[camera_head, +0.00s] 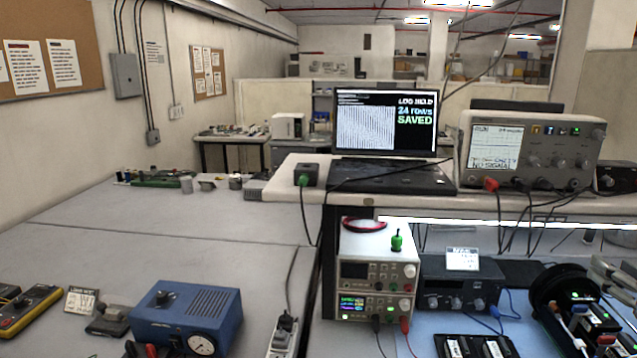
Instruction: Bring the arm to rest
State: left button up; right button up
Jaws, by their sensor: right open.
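Pale links of my right arm show at the right edge. My left gripper is not in view.
A stacked power supply (377,275), a black instrument box (462,285) and a black tray (473,346) stand left of the gripper. Above, a shelf holds a laptop (388,125) reading "24 ROWS SAVED" and an oscilloscope (530,150). A blue box (188,316) stands on the left bench.

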jog(key=s+a+f+n+g, duration=0.1)
jog(key=s+a+f+g, duration=0.3)
jog(key=f, duration=0.5)
jog(key=s+a+f+g+y, duration=0.1)
jog(key=s+a+f, duration=0.1)
jog(key=a+f, duration=0.6)
jog(key=s+a+f+n+g, duration=0.1)
jog(key=s+a+f+g, duration=0.2)
jog(key=f, duration=0.8)
jog(key=s+a+f+n+g+y, duration=0.1)
jog(key=s+a+f+g, duration=0.25)
jog(key=s+a, duration=0.5)
jog(key=s+a+f+g, duration=0.2)
jog(key=s+a+f, duration=0.3)
jog(key=s+a, duration=0.3)
notch_tip(320, 180, down, 30)
jog(key=s+d+g+b, duration=0.1)
jog(key=s+b, duration=0.1)
jog(key=b, duration=0.1)
pick_arm(q)
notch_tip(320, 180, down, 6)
jog(key=b, duration=0.2)
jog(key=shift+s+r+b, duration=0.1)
jog(key=shift+b, duration=0.3)
pick_arm(e)
jog(key=s+d+f+g, duration=0.1)
jog(key=s+d+f, duration=0.2)
jog(key=s+f, duration=1.3)
jog(key=shift+s+f, duration=0.35)
jog(key=shift+f, duration=0.5)
